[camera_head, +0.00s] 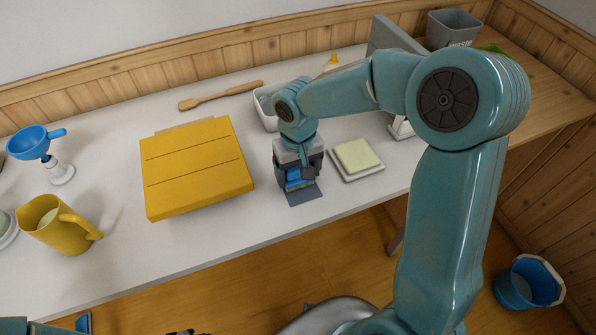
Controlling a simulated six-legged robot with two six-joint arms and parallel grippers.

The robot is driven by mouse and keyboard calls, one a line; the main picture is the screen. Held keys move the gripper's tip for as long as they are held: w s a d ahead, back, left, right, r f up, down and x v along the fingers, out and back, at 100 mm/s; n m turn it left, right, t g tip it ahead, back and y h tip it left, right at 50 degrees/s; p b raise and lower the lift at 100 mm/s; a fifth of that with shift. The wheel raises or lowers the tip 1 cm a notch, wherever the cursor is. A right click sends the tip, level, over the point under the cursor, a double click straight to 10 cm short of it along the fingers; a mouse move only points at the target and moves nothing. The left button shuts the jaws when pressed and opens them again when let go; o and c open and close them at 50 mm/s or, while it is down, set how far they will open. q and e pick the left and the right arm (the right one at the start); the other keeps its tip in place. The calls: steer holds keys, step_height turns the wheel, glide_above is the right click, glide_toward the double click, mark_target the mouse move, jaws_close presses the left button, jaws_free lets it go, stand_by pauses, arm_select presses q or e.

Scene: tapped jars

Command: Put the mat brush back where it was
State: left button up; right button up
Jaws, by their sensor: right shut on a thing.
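My right gripper (299,178) reaches down at the front of the white counter, left of the sponge dish. It is shut on a small blue thing (298,181), which I take to be the mat brush. The dark jaws hide much of it. A dark grey flat mat (306,196) lies below the jaws at the counter's front edge. I cannot tell whether the blue thing touches it.
A yellow folded box (195,170) lies left of the gripper. A pale green sponge (357,156) on a white dish is close on the right, and a white tray (263,113) is behind.

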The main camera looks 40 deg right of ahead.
steer(key=shift+a+f, duration=0.1)
steer(key=shift+f, duration=0.1)
steer(key=o, duration=0.5)
steer(key=shift+f, duration=0.15)
steer(key=o, duration=0.3)
steer(key=shift+o, duration=0.2)
steer(key=shift+r, duration=0.35)
step_height(320, 180, up, 12)
steer(key=shift+f+p, duration=0.1)
steer(key=shift+p, duration=0.65)
steer(key=shift+s, duration=0.1)
